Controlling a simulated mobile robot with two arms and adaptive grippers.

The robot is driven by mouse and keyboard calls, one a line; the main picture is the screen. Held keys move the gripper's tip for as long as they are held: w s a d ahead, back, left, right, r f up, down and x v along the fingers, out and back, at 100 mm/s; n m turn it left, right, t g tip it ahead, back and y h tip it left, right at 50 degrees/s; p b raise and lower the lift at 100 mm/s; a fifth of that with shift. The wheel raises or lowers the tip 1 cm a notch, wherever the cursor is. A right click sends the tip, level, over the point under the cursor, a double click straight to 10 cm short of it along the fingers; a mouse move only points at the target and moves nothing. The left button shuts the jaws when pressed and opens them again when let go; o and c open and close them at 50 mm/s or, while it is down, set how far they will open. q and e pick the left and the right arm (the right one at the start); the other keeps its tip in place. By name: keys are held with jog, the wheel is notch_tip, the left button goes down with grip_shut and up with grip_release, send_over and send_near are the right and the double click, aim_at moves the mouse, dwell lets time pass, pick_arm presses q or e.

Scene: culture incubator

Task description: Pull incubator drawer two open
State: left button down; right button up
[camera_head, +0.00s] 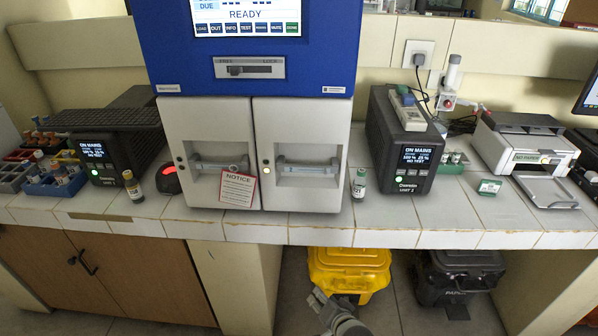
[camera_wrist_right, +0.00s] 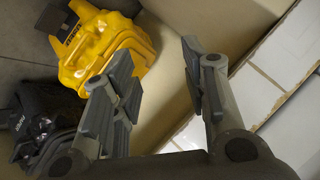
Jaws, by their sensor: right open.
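The blue and white incubator (camera_head: 245,60) stands on the tiled counter with a lit READY screen. It has two front drawers side by side, a left drawer (camera_head: 183,133) with a NOTICE tag (camera_head: 238,188) hanging near its handle, and a right drawer (camera_head: 332,120) with a horizontal handle (camera_head: 308,169). Both drawers look closed. My right gripper (camera_head: 324,301) is low in front of the counter, below and apart from the drawers. In the right wrist view its two fingers (camera_wrist_right: 158,85) are spread with nothing between them. My left gripper is not in view.
A small vial (camera_head: 359,184) stands on the counter just right of the right drawer. A brown bottle (camera_head: 133,187) and red device (camera_head: 168,179) are at left. The counter edge (camera_head: 322,236) lies above my gripper.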

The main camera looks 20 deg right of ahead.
jog(key=w+r+m+t, duration=0.2)
jog(key=w+r, duration=0.2)
jog(key=r, duration=0.4)
jog(key=w+r+m+t, duration=0.1)
jog(key=w+r+m, duration=0.1)
jog(key=w+r, duration=0.35)
jog(key=m+t+b, duration=0.1)
jog(key=m+t, duration=0.3)
send_near(300, 170)
jog(key=w, duration=0.4)
jog(key=w+p, duration=0.1)
jog(key=w, duration=0.3)
jog(key=shift+w+a, duration=0.25)
jog(key=shift+w+a+f+y+p, duration=0.15)
jog(key=shift+w+y+p, duration=0.15)
jog(key=shift+w, duration=0.8)
jog(key=shift+c, duration=0.5)
grip_shut()
